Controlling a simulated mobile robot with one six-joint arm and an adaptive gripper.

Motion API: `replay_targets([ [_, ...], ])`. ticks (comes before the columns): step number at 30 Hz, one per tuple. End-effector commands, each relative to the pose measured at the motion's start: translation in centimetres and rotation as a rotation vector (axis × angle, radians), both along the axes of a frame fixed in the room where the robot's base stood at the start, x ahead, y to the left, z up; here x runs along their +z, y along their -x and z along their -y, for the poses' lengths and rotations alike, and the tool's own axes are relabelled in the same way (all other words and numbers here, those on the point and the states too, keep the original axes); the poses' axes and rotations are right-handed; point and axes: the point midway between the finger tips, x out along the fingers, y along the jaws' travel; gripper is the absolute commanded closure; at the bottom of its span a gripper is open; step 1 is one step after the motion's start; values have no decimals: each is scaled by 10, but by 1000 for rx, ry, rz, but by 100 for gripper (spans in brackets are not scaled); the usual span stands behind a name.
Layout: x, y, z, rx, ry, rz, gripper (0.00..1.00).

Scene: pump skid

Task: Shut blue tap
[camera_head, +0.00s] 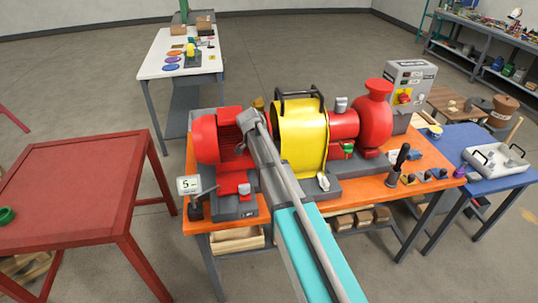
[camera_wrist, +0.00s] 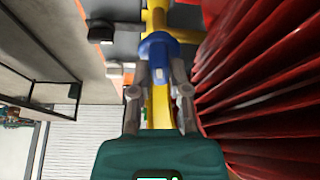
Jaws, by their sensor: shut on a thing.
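The blue tap (camera_wrist: 157,46) shows in the wrist view as a blue piece on a yellow pipe (camera_wrist: 160,105). My gripper (camera_wrist: 158,72) has a grey finger on each side of the tap and is shut on it. The fingers hide part of the tap's sides, and I cannot tell how far it is turned. In the head view my arm reaches over the pump skid toward the red motor (camera_head: 210,138). The tap is not visible there, and the gripper's fingers cannot be made out.
Red fins (camera_wrist: 250,75) stand close on the right of my gripper in the wrist view. In the head view, a yellow guard (camera_head: 302,138) and a red pump (camera_head: 375,115) stand on the orange bench (camera_head: 285,222). A red table (camera_head: 70,190) is at left.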

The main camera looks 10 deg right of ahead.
Motion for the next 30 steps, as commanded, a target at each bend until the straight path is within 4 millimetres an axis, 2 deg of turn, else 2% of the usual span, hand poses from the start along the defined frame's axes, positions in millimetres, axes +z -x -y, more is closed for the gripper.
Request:
replay_targets([
  [9,0,-1,0,-165,-2,0,100],
  [25,0,0,0,-200,-2,0,100],
  [26,0,0,0,-200,-2,0,75],
  [30,0,0,0,-199,-2,0,49],
])
